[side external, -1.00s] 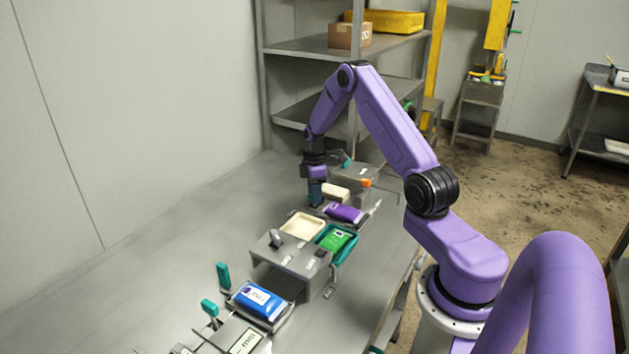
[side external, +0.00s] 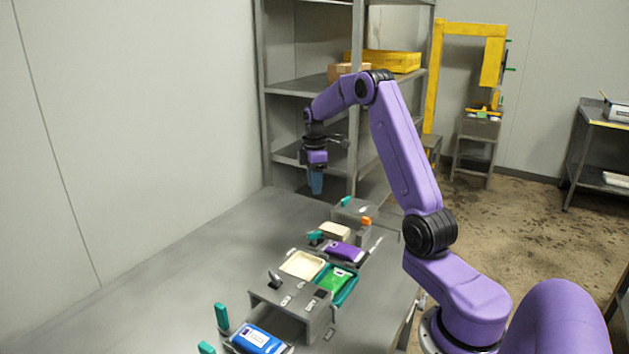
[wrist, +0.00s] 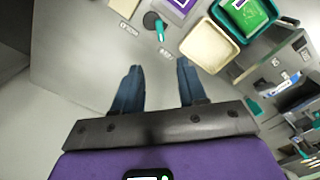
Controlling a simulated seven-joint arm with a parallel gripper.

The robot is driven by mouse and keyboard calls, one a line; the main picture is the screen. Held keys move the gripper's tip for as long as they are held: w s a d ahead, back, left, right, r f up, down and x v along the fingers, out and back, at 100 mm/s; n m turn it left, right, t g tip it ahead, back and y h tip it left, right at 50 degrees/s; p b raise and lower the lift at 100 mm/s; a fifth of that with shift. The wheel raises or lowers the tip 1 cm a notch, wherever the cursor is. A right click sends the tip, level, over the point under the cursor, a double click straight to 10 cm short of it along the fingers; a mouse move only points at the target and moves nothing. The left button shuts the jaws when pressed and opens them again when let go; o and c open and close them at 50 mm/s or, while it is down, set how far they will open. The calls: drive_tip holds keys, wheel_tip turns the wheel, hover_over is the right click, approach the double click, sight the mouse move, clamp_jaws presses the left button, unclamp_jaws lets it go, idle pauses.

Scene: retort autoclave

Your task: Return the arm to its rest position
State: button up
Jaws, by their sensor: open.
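My gripper (side external: 316,184) hangs above the far part of the table, pointing down, clear of everything on it. In the wrist view its two blue fingers (wrist: 157,85) are apart with only bare table between them. Below and nearer the camera stand a cream tray (side external: 303,265), a green pouch in a teal tray (side external: 336,278), a purple pouch (side external: 345,251) and a cream block-like item (side external: 334,231). The cream tray (wrist: 208,46) and green pouch (wrist: 243,12) also show in the wrist view.
A grey box-like fixture (side external: 290,300) stands beside the trays, with a blue pouch (side external: 261,338) nearer. Teal-handled levers (side external: 221,316) stick up at the left. A metal shelf (side external: 300,88) rises behind the table. The table's left side is bare.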

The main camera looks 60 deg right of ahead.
drive_tip(key=shift+r, duration=0.3)
drive_tip(key=s+a+r+n, duration=0.15)
drive_tip(key=s+a, duration=0.25)
drive_tip(key=a, duration=1)
drive_tip(key=s+a+r, duration=0.3)
drive_tip(key=a, duration=1)
drive_tip(key=s+a+f+n, duration=0.1)
drive_tip(key=s+a, duration=0.2)
drive_tip(key=s, duration=0.9)
drive_tip(key=s+a+n, duration=0.1)
drive_tip(key=s+a, duration=0.3)
drive_tip(key=s, duration=0.9)
drive_tip(key=shift+s+a+f, duration=0.15)
drive_tip(key=shift+s+f, duration=0.05)
drive_tip(key=shift+f, duration=0.15)
